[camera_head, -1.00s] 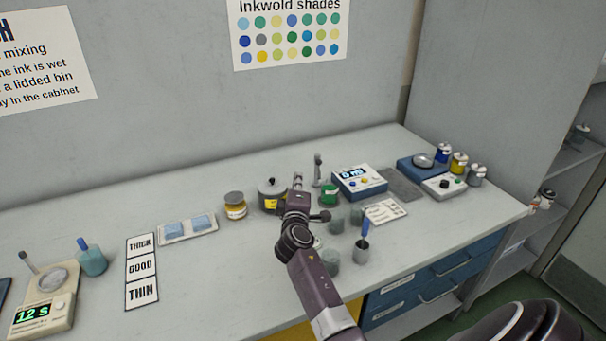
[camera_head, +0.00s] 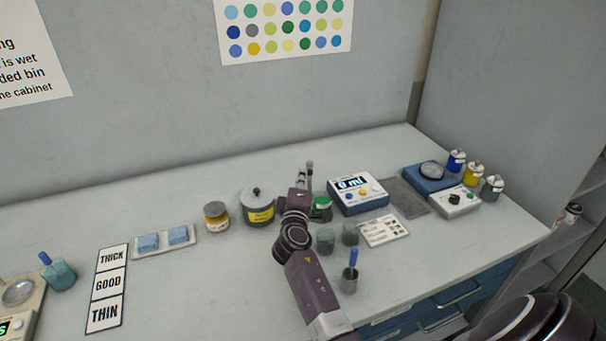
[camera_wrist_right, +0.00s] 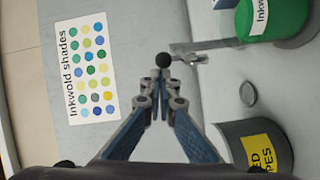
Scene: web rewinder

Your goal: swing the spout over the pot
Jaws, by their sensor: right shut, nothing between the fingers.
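The spout (camera_head: 310,170) is a slim grey post with a short arm, standing at the back of the bench. It also shows in the right wrist view (camera_wrist_right: 188,48), with a black ball (camera_wrist_right: 163,60) beside its top end. The green pot (camera_head: 321,204) stands in front of the post, partly hidden by my right gripper; the wrist view shows its green side (camera_wrist_right: 262,18). My right gripper (camera_wrist_right: 163,76) is shut and empty, its tips right at the black ball; I cannot tell whether they touch. In the head view it (camera_head: 301,174) is just left of the post. My left gripper is out of view.
A grey lidded bin with a yellow label (camera_head: 258,204) stands left of my gripper. The dispenser box reading 0 ml (camera_head: 358,195) is to the right. Grey cups (camera_head: 325,240) and a cup with a blue-handled tool (camera_head: 349,280) stand in front.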

